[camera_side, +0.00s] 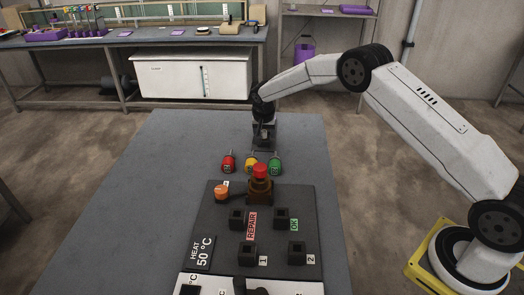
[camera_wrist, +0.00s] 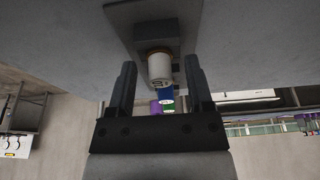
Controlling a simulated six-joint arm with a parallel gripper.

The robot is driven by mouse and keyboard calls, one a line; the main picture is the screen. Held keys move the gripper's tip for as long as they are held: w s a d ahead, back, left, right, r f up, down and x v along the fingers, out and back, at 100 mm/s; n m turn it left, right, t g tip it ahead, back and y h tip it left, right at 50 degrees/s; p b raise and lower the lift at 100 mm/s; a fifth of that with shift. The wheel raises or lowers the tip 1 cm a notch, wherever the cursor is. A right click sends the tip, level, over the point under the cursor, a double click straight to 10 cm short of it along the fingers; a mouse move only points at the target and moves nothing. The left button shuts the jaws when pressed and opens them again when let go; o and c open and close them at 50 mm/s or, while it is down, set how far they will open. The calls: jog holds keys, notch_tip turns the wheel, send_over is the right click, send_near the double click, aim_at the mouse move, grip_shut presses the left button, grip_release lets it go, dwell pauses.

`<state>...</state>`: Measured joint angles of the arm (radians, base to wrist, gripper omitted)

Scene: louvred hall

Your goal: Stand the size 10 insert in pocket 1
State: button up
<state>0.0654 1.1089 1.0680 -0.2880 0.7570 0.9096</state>
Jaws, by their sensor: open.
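Red (camera_side: 228,163), yellow (camera_side: 250,164) and green (camera_side: 275,166) inserts lie in a row beyond the dark board; their size marks are too small to read. Pocket 1 (camera_side: 247,253) is a black square socket beside a label 1, and looks empty. My gripper (camera_side: 264,152) is open, just beyond the yellow and green inserts in the side view. In the wrist view its fingers (camera_wrist: 160,62) stand apart, with a white cylinder (camera_wrist: 159,68) and a blue piece (camera_wrist: 167,98) seen between them; I cannot tell how far off these are.
The board (camera_side: 208,225) also bears pocket 2 (camera_side: 297,252), a REPAIR socket (camera_side: 237,219), an OK socket (camera_side: 282,217), an orange knob (camera_side: 221,193) and a red-topped brown block (camera_side: 259,190). The grey table (camera_side: 150,190) is clear left of the board. A bench (camera_side: 140,38) stands behind.

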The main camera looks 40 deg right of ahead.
jog(key=shift+w+f, duration=0.1)
jog(key=shift+f, duration=0.2)
grip_shut()
dwell(1.5)
grip_release()
jog(key=shift+r, duration=0.2)
jog(key=v, duration=0.7)
jog(key=shift+r, duration=0.25)
jog(key=shift+s+a+r, duration=0.1)
jog(key=shift+s, duration=0.15)
